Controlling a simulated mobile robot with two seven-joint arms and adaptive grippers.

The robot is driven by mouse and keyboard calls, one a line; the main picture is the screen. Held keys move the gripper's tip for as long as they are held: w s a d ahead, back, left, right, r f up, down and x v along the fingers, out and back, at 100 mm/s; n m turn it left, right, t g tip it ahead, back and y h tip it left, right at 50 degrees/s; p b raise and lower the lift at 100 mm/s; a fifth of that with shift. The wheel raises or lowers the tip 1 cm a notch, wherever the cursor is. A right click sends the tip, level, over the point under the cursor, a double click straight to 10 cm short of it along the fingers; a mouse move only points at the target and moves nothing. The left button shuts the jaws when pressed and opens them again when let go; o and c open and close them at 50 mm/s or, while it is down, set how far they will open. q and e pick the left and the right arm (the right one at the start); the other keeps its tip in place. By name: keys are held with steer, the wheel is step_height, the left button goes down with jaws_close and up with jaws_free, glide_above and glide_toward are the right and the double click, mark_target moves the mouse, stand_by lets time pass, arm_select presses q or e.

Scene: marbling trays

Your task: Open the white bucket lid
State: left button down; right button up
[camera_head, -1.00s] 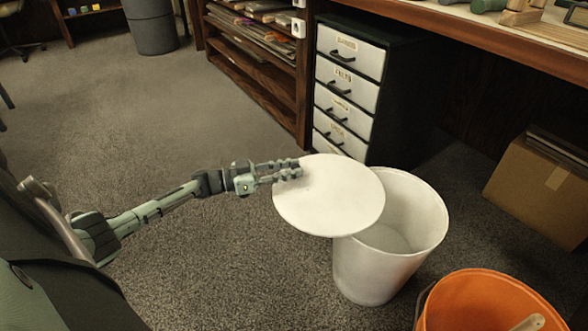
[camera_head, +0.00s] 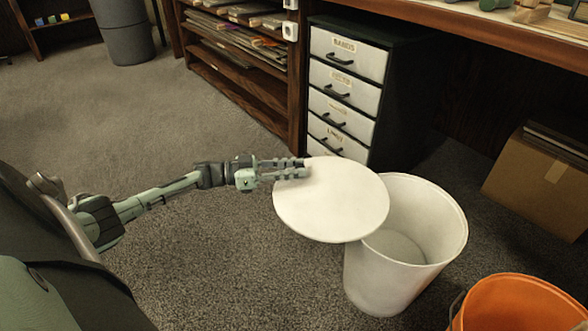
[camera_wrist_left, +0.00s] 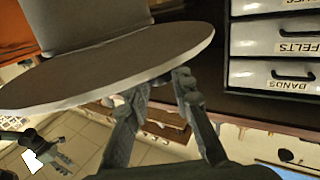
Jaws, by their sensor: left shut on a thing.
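The white bucket (camera_head: 395,275) stands upright on the carpet, its mouth mostly uncovered and its inside visible. The round white lid (camera_head: 332,205) is to its left, overlapping the left part of the mouth in the head view. My left gripper (camera_head: 298,169) is shut on the lid's far left edge. In the left wrist view, the gripper (camera_wrist_left: 160,85) is at the rim of the lid (camera_wrist_left: 110,70), with the bucket (camera_wrist_left: 80,20) beyond it. A gripper-like shape, possibly my right gripper (camera_wrist_left: 62,160), shows small at the lower left; its finger state is unclear.
An orange bucket (camera_head: 520,305) stands at the front right. A drawer cabinet (camera_head: 345,90) is behind the lid, and a cardboard box (camera_head: 535,185) is under the table (camera_head: 510,35). Open carpet (camera_head: 190,110) lies to the left.

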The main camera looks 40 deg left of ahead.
stand_by(0.5)
arm_select(q)
steer(key=c, duration=1.3)
jaws_free()
steer(key=v, duration=1.2)
steer(key=shift+w, duration=0.1)
